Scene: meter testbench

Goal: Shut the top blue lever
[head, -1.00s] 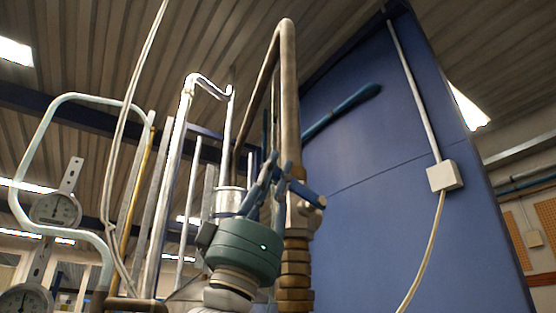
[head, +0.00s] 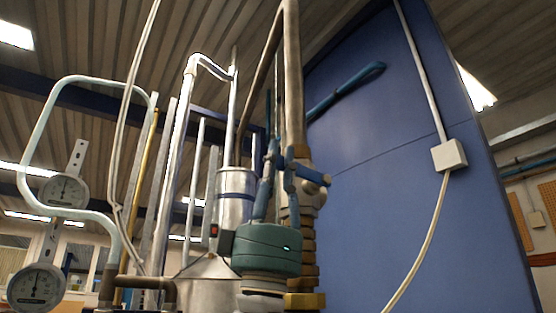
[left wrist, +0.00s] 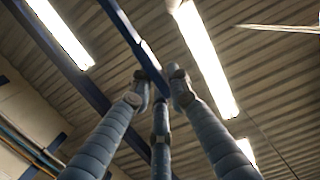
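The top blue lever (head: 346,92) is a long blue handle in the head view. It slants up to the right from behind the tall brown pipe, in front of the blue panel. My left gripper (head: 278,160) has a teal body and blue fingers pointing up. It is in front of the pipe, below and left of the lever, with no visible contact with it. In the left wrist view the fingers (left wrist: 158,82) stand apart with a gap and nothing held between them. I cannot identify the lever in that view. My right gripper is not in view.
The tall brown pipe (head: 294,80) stands right behind my left gripper. A steel cylinder (head: 236,194), thin pipes and two round gauges (head: 64,190) (head: 38,286) are to the left. The blue panel (head: 385,200) fills the right, with a white box (head: 449,154) and cable.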

